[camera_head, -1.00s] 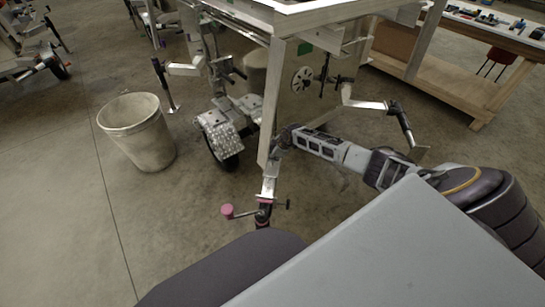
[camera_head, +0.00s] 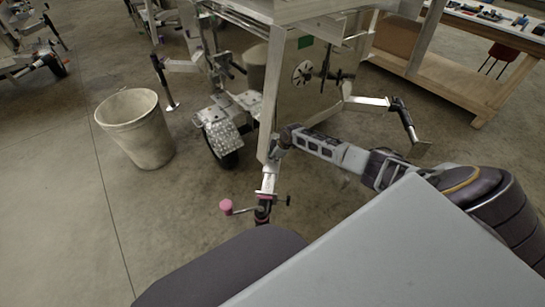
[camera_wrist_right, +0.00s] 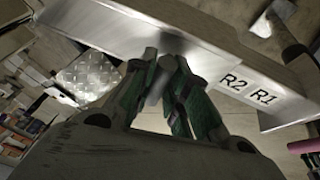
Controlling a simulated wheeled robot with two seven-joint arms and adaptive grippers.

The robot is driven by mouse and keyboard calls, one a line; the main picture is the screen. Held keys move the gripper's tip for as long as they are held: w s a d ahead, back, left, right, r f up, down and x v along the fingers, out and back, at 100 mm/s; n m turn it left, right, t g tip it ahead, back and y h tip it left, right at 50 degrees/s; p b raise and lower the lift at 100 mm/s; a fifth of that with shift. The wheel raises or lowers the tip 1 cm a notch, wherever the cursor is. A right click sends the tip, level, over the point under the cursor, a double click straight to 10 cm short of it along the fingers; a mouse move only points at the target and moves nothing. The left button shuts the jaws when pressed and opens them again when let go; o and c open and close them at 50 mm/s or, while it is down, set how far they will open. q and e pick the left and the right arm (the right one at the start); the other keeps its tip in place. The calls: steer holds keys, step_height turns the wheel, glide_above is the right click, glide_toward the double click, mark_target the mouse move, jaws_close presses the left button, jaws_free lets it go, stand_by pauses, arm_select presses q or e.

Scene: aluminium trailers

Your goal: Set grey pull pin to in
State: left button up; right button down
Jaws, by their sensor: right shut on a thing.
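My right gripper (camera_head: 276,152) reaches the lower front corner of the aluminium trailer (camera_head: 299,95) in the head view. In the right wrist view my right gripper (camera_wrist_right: 166,62) has its two green-padded fingers closed around a small grey piece, which looks like the grey pull pin (camera_wrist_right: 157,86). The fingertips are close against a metal beam (camera_wrist_right: 215,60) labelled R2 and R1. The fingers hide most of the pin, so I cannot tell how deep it sits. My left gripper is not in view.
A crank jack with a pink knob (camera_head: 226,206) stands just below my right gripper. A pale bin (camera_head: 137,128) stands on the floor at left. A jack leg with a black handle (camera_head: 402,118) sticks out at right. A wooden workbench (camera_head: 455,78) stands behind.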

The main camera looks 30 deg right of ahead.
steer(key=shift+w+d+r, duration=0.1)
steer(key=shift+d, duration=0.15)
steer(key=c, duration=1.8)
jaws_free()
steer(key=o, duration=0.4)
steer(key=shift+f, duration=0.25)
steer(key=shift+c, duration=0.2)
steer(key=shift+a, duration=0.1)
steer(key=shift+r, duration=0.2)
steer(key=v, duration=1.1)
steer(key=shift+r, duration=0.25)
steer(key=shift+s, duration=0.2)
